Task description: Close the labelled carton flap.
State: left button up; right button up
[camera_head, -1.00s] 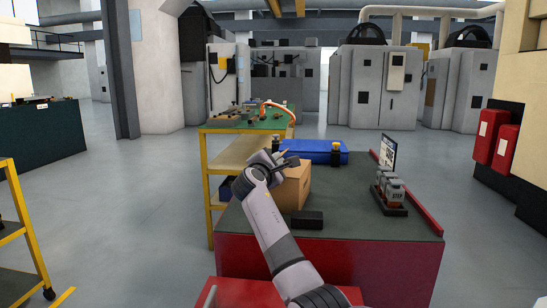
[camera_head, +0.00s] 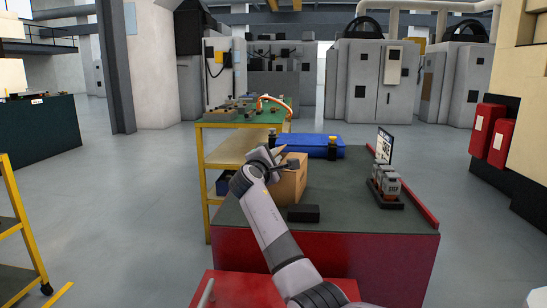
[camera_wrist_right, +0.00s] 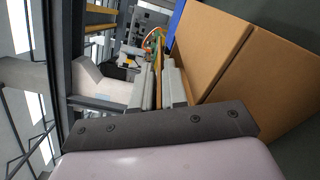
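The brown carton (camera_head: 290,186) stands on the dark green table top, partly hidden behind my right arm and gripper. A narrow tan flap (camera_head: 280,149) sticks up at its left side; no label is readable. My right gripper (camera_head: 279,160) is at the carton's upper left edge. In the right wrist view, the carton's brown top (camera_wrist_right: 215,45) fills the upper right. The right gripper's fingers (camera_wrist_right: 161,88) lie close on either side of a thin tan strip (camera_wrist_right: 158,62), which looks like the flap edge-on. Whether they grip it is unclear. My left gripper is not in view.
A black block (camera_head: 303,213) lies in front of the carton. Grey devices on a black tray (camera_head: 386,197) stand right, near a red edge strip. The table between is clear.

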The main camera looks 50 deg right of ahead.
jog(key=v, duration=0.6)
jog(key=shift+s+a+p, duration=0.2)
jog(key=shift+a+p, duration=0.15)
jog(key=shift+c, duration=0.3)
